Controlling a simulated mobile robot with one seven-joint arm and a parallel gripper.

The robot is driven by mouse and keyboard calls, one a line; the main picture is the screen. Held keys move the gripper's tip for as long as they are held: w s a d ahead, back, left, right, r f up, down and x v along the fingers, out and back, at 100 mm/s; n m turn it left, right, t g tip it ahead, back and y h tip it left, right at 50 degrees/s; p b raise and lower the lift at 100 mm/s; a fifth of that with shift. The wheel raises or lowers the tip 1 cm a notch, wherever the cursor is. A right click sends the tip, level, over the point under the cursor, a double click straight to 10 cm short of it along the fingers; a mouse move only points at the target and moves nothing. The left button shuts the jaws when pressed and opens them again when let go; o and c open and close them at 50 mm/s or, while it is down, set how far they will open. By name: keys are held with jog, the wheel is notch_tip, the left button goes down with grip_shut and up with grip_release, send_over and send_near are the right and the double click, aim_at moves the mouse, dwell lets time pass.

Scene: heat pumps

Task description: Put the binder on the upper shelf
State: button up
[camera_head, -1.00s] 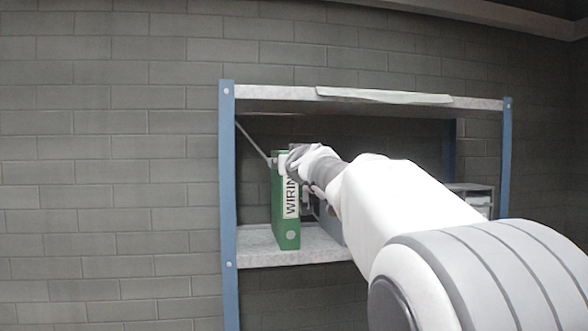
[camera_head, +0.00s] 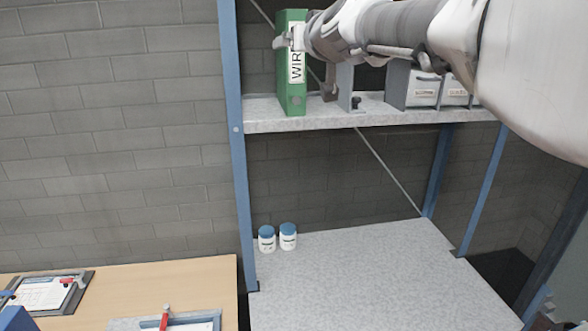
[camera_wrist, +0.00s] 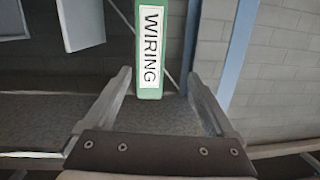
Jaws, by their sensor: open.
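The green binder (camera_head: 292,100) with a white "WIRING" label stands upright on the upper shelf (camera_head: 270,122) of the blue-posted rack, near its left post. My gripper (camera_head: 298,42) is at the upper part of its spine, with one pale finger showing left of the binder. In the wrist view my gripper (camera_wrist: 158,78) is open, and the binder (camera_wrist: 149,92) shows between the two fingers with a gap on each side. The far finger is partly hidden in the head view.
A grey upright plate (camera_head: 344,88) and grey boxes (camera_head: 421,88) stand right of the binder. Two blue-capped jars (camera_head: 288,237) stand on the mostly clear lower shelf (camera_head: 365,280). A wooden table (camera_head: 185,280) with clipboards is at lower left.

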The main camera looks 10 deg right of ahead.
jog(key=s+f+g+h, duration=0.1)
jog(key=s+f+g, duration=0.9)
jog(key=s+f, duration=1.9)
jog(key=s+d, duration=0.1)
jog(key=s, duration=0.3)
jog(key=shift+s+f+m+g, duration=0.2)
jog(key=shift+m+g, duration=0.1)
jog(key=shift+g, duration=0.1)
